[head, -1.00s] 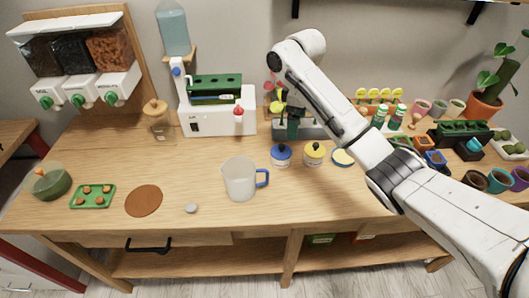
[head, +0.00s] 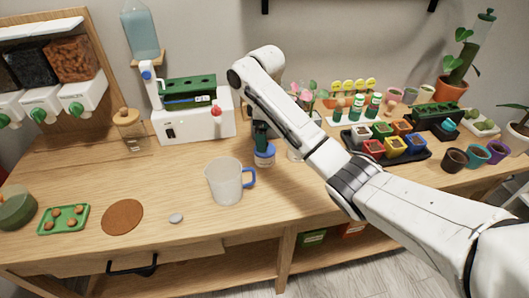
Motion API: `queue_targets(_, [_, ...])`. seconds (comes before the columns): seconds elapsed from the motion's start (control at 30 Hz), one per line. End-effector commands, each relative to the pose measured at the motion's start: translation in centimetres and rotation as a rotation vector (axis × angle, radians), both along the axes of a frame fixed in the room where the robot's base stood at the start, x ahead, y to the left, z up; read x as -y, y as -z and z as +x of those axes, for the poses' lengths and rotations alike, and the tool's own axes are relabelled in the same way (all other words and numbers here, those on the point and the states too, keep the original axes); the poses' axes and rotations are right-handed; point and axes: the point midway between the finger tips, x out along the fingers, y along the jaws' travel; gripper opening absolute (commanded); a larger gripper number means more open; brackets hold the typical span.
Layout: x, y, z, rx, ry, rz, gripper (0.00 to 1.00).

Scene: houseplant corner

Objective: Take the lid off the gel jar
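A small jar with a blue lid (head: 264,158) stands on the bench right of the clear mug. My gripper (head: 261,138) points down directly over this jar. Its dark fingers reach the lid's top and hide part of it; I cannot tell whether they touch it or how far apart they are. A second small jar (head: 295,154) is just to the right, mostly hidden by my arm. I can read no label that marks either as the gel jar.
A clear mug with a blue handle (head: 225,181) stands close on the left. A white machine (head: 190,122) is behind. A tray of coloured pots (head: 392,144) is to the right. The bench front has a brown disc (head: 122,217) and a grey pebble-like piece (head: 176,218).

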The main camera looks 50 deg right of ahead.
Motion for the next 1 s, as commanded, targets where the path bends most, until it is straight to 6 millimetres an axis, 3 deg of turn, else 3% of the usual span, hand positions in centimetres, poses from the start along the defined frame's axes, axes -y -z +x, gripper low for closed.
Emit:
queue_targets(0.33, [0.0, 4.4, 0.1, -0.003, 0.000, 0.001, 1.00])
queue_targets(0.6, [0.0, 4.8, 0.2, -0.001, -0.001, 0.001, 0.99])
queue_targets(1.0, [0.0, 4.8, 0.2, -0.001, -0.001, 0.001, 0.61])
